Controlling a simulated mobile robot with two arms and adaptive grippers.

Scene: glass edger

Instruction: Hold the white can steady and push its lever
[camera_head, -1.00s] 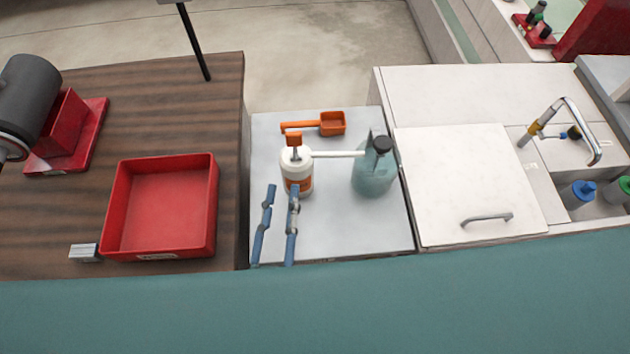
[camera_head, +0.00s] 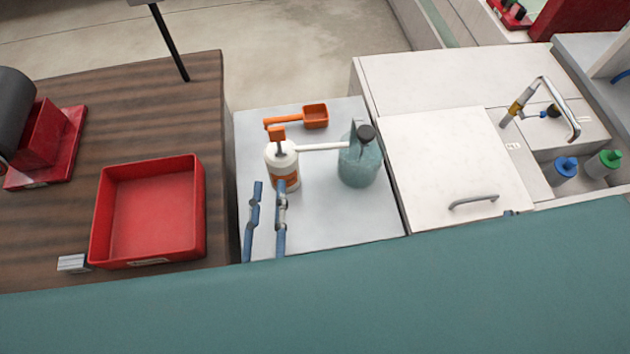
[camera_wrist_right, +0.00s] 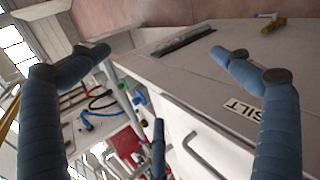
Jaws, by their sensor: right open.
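The white can (camera_head: 281,157) stands upright on the light grey worktop, with an orange band, an orange lever (camera_head: 278,134) on top and a long white spout (camera_head: 325,147) pointing right. My left gripper (camera_head: 269,188) is open just in front of the can. Its right finger overlaps the can's lower part in the picture, and its left finger is left of the can. I cannot tell whether it touches. My right gripper (camera_wrist_right: 161,52) is open and empty in the right wrist view, facing a white cabinet away from the can.
A teal bottle (camera_head: 360,166) stands at the spout's end. An orange scoop (camera_head: 315,116) lies behind the can. A red tray (camera_head: 150,210) is on the wooden table at left. A white cabinet with a handle (camera_head: 473,201) and a sink with a tap (camera_head: 560,95) are at right.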

